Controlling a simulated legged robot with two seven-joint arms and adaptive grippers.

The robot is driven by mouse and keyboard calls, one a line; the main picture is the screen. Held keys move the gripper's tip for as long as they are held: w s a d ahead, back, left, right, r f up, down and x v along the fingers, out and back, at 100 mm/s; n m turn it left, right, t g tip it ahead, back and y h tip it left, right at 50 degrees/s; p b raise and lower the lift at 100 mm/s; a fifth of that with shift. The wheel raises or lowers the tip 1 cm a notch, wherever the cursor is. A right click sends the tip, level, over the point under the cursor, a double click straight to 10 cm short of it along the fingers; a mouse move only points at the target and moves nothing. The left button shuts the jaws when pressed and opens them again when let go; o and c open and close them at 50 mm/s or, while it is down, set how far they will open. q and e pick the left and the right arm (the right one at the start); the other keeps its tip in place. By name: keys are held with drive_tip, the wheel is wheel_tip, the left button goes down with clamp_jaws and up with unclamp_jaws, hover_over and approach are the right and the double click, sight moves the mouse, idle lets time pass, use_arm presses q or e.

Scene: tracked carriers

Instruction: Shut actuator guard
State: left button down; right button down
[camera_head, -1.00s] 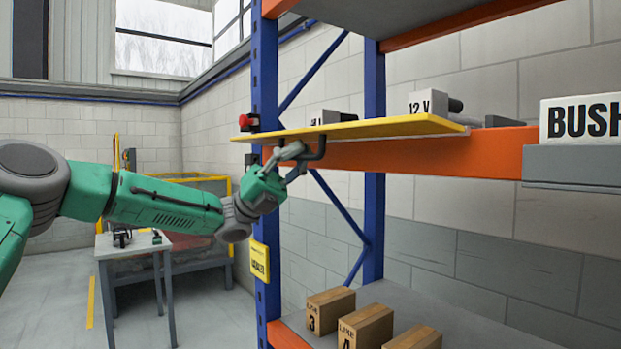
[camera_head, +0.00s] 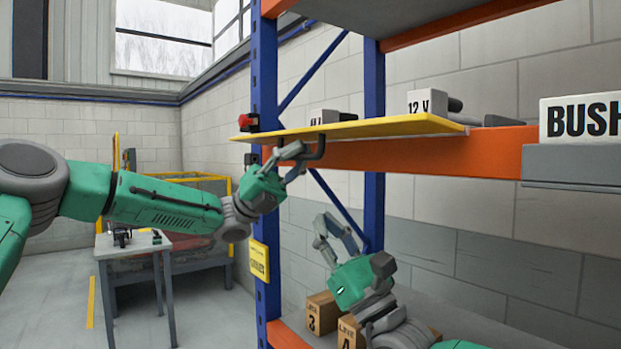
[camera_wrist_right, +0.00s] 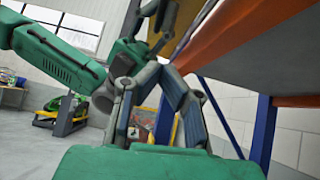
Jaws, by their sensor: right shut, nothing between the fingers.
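A flat yellow panel (camera_head: 375,130), which looks like the actuator guard, juts out nearly level from the orange shelf beam. A dark hooked handle (camera_head: 320,148) hangs under its edge. My left gripper (camera_head: 300,152) is just below the panel beside this handle; I cannot tell whether its fingers grip it. My right gripper (camera_head: 328,228) is lower and to the right, below the panel and in front of the rack, apart from it. Its fingers are shut and empty; the right wrist view shows them meeting (camera_wrist_right: 158,72), with the left arm behind.
A red button (camera_head: 248,121) is on the blue upright (camera_head: 264,200). A box marked 12 V (camera_head: 427,102) stands behind the panel. Numbered cartons (camera_head: 322,312) sit on the lower shelf, partly hidden by my right arm. A small table (camera_head: 150,246) is at the left.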

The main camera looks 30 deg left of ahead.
use_arm(q)
drive_tip(key=shift+s, duration=0.1)
use_arm(e)
drive_tip(key=a+r, duration=0.3)
drive_tip(key=r, duration=0.4)
drive_tip(key=shift+w+a+r, duration=0.35)
drive_tip(key=shift+w+a, duration=0.05)
drive_tip(key=shift+w, duration=0.05)
drive_tip(key=shift+r, duration=0.1)
